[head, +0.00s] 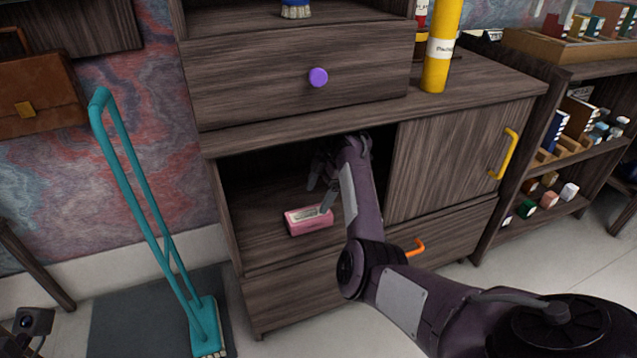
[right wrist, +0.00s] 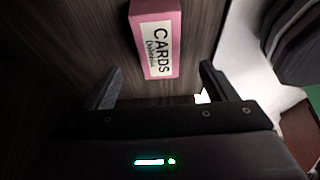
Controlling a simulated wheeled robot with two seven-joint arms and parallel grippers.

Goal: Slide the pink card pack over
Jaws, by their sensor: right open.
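The pink card pack (head: 309,220) lies flat on the floor of the cabinet's open compartment, near its front edge. In the right wrist view the pack (right wrist: 155,40) shows a white label reading "CARDS", and it lies ahead of the fingertips, in line with the gap between them. My right gripper (head: 321,190) reaches into the compartment beside and partly above the pack. In the right wrist view its two fingers (right wrist: 158,82) are spread wide with nothing between them. I cannot tell whether a finger touches the pack.
A sliding door (head: 445,155) with a yellow handle covers the compartment's right half. A drawer with a purple knob (head: 318,77) is above. A yellow tube (head: 440,50) stands on the cabinet top. A teal broom (head: 150,210) stands at left. The compartment floor left of the pack is clear.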

